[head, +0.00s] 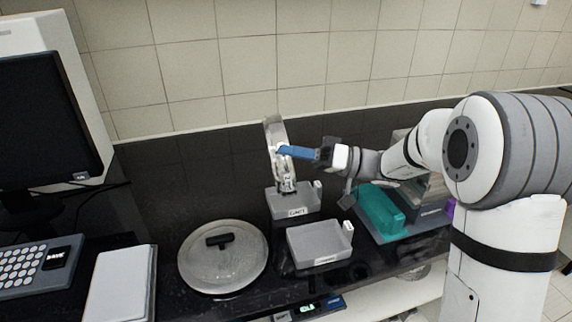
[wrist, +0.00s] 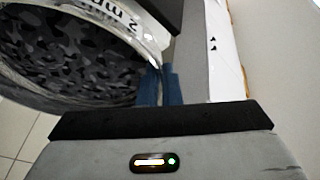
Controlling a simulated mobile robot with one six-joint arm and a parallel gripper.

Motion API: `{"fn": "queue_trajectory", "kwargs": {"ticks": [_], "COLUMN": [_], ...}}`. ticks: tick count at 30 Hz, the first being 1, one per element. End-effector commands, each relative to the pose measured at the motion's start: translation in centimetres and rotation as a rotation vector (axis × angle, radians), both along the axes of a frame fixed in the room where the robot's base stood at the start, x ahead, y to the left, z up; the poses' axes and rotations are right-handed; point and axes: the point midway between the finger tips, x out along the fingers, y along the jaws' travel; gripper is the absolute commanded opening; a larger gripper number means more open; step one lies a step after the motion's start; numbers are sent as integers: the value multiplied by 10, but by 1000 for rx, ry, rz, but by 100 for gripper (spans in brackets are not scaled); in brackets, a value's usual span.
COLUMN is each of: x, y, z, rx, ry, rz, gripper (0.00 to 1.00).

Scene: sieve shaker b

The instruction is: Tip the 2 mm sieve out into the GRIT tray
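My gripper (head: 283,151) has blue fingers, shut on the rim of the 2 mm sieve (head: 271,132). The sieve is a shiny round metal ring, held steeply tilted, almost on edge, above the GRIT tray (head: 305,206). In the wrist view the sieve (wrist: 147,45) shows its "2 mm" marking and a dark mottled inside, with its rim between my fingers (wrist: 160,82). The GRIT tray is a small grey open box with a label on its front. Pale bits show between the sieve's lower edge and the tray; I cannot tell whether they are falling.
A second grey tray (head: 312,255) stands in front, its label unreadable. A round metal lid (head: 215,268) with a black handle lies to the left. A teal container (head: 380,210) stands right. A white slab (head: 120,285), keypad device (head: 35,268) and monitor (head: 45,120) are at left.

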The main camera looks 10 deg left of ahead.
Motion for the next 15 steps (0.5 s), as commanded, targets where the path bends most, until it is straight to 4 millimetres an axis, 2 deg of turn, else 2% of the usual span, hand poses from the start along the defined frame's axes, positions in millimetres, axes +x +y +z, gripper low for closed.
{"fn": "queue_trajectory", "kwargs": {"ticks": [1,15], "x": [2,19], "y": [-4,-41], "z": [-5,-6], "rx": [23,261], "ry": [6,117], "rz": [-2,-1], "gripper": [0,0]}}
